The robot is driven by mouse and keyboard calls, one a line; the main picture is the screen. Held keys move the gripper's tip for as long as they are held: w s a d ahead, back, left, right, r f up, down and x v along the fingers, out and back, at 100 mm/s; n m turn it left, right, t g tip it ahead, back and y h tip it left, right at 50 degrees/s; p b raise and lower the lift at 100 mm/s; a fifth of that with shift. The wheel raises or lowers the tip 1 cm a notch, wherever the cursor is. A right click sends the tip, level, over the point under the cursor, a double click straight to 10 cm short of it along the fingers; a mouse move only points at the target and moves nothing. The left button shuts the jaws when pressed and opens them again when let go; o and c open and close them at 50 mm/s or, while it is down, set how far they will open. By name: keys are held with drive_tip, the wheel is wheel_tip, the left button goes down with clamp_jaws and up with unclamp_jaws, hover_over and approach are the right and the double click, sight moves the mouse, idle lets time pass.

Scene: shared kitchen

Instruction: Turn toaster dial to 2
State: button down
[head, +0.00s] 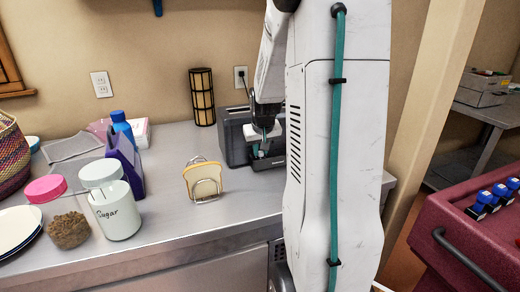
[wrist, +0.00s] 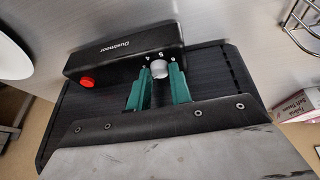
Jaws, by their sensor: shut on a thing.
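The black toaster (head: 236,137) stands on the metal counter against the wall, partly hidden by my arm. In the wrist view its front panel (wrist: 120,55) shows a brand name, a red button (wrist: 86,82) and a white dial (wrist: 159,69) with small numbers around it; 4, 5 and 6 seem readable. My gripper (wrist: 160,80) has its green fingertips on both sides of the white dial and is shut on it. The dial's pointer mark cannot be made out. In the head view my gripper (head: 261,150) is at the toaster's front.
A wire rack (head: 205,188) with bread stands left of the toaster. A lantern (head: 202,97) stands at the wall.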

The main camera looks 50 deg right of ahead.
drive_tip(key=shift+n, duration=0.7)
drive_tip(key=c, duration=1.3)
unclamp_jaws()
drive_tip(key=v, duration=0.7)
drive_tip(key=shift+s+d+r, duration=0.1)
drive_tip(key=shift+s+r, duration=0.15)
drive_tip(key=shift+r, duration=0.15)
